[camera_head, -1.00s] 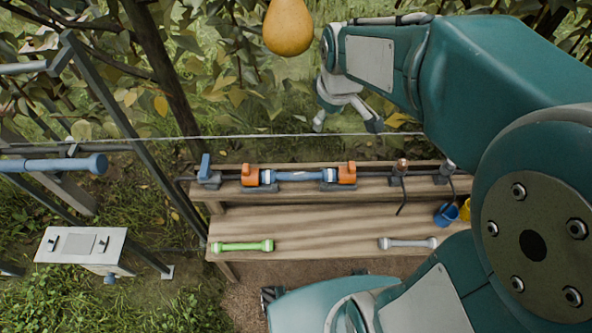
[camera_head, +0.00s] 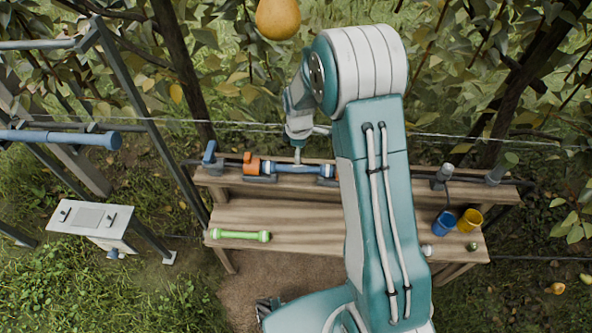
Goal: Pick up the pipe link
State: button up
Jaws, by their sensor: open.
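A blue pipe link (camera_head: 285,168) sits in the pipe line along the back shelf of the wooden bench (camera_head: 290,211), beside an orange valve (camera_head: 252,164). A green link (camera_head: 240,236) lies on the lower board at left. A grey link is mostly hidden behind my arm; only one end (camera_head: 427,249) shows. My gripper (camera_head: 307,145) is open and points down over the blue link. One finger overlaps the link in the picture; I cannot tell if it touches.
A blue cup (camera_head: 444,223) and a yellow cup (camera_head: 469,220) stand at the bench's right. A metal frame with a blue pipe (camera_head: 60,138) and a white box (camera_head: 90,219) stand left. A thin wire crosses behind the bench.

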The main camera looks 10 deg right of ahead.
aim_at(297, 167)
notch_tip(297, 167, down, 4)
jog(key=shift+d+r, duration=0.1)
jog(key=shift+d, duration=0.05)
jog(key=f, duration=0.4)
jog(key=shift+w+a+f, duration=0.15)
jog(key=shift+a+f, duration=0.1)
jog(key=shift+a, duration=0.05)
jog(key=shift+c, duration=0.3)
grip_shut()
